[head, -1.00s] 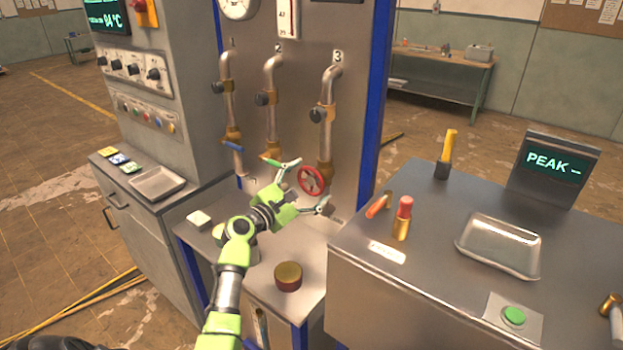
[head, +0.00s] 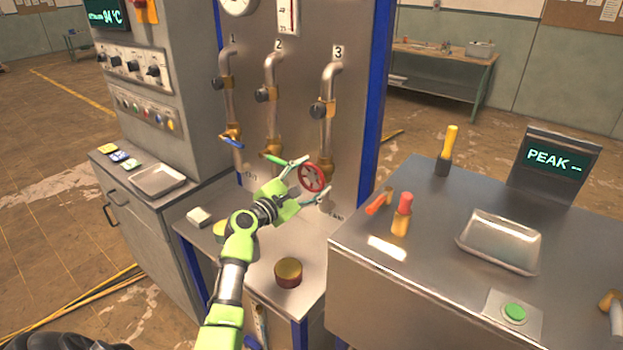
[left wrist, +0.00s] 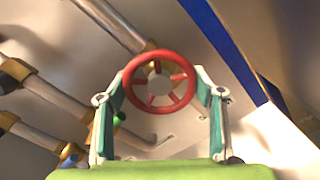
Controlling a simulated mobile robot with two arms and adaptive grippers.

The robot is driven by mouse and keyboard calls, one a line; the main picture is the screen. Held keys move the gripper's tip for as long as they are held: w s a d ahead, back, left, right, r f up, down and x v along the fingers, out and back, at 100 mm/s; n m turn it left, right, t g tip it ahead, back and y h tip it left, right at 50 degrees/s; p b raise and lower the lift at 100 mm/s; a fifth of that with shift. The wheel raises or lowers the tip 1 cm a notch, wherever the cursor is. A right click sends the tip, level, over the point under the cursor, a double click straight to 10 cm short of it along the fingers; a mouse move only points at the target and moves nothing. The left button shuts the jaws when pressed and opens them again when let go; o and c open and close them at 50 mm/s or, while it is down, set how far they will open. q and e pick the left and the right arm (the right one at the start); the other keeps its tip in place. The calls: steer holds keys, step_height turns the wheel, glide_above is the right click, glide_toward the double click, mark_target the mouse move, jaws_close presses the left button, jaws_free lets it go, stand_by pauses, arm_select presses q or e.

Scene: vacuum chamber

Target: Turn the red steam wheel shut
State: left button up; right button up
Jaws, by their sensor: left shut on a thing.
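The red steam wheel (head: 311,177) sits low on the third pipe of the upright metal panel, under the number 3. It has a round rim with spokes, and in the left wrist view the wheel (left wrist: 160,82) faces the camera between the fingers. My left gripper (head: 307,179) reaches it from the front left. Its two fingers are shut on the rim from opposite sides; both fingers of the gripper (left wrist: 160,95) show in the left wrist view. The wheel's stem is mostly hidden behind it. My right gripper is not in view.
A green handle (head: 275,158) and a blue handle (head: 232,141) are on the pipes to the left. A round brass-topped tin (head: 288,272) stands on the ledge below. The metal bench (head: 440,255) at right holds a tray (head: 500,243) and several small items.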

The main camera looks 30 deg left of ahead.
arm_select(q)
steer(key=m+b, duration=0.2)
steer(key=m, duration=0.1)
steer(key=shift+f+m+b, duration=0.15)
steer(key=shift+m+b, duration=0.15)
steer(key=m+b, duration=0.3)
steer(key=m, duration=0.2)
steer(key=m+b, duration=0.2)
steer(key=m, duration=0.3)
steer(key=shift+b, duration=0.35)
steer(key=m+b, duration=0.2)
steer(key=m, duration=0.2)
steer(key=shift+m, duration=0.3)
steer(key=m, duration=0.3)
steer(key=shift+m+b, duration=0.3)
steer(key=shift+b, duration=0.05)
steer(key=m, duration=0.3)
steer(key=shift+m, duration=0.3)
steer(key=m+p, duration=0.1)
steer(key=m, duration=0.4)
steer(key=shift+r, duration=0.2)
steer(key=shift+m+p, duration=0.4)
steer(key=shift+m, duration=2)
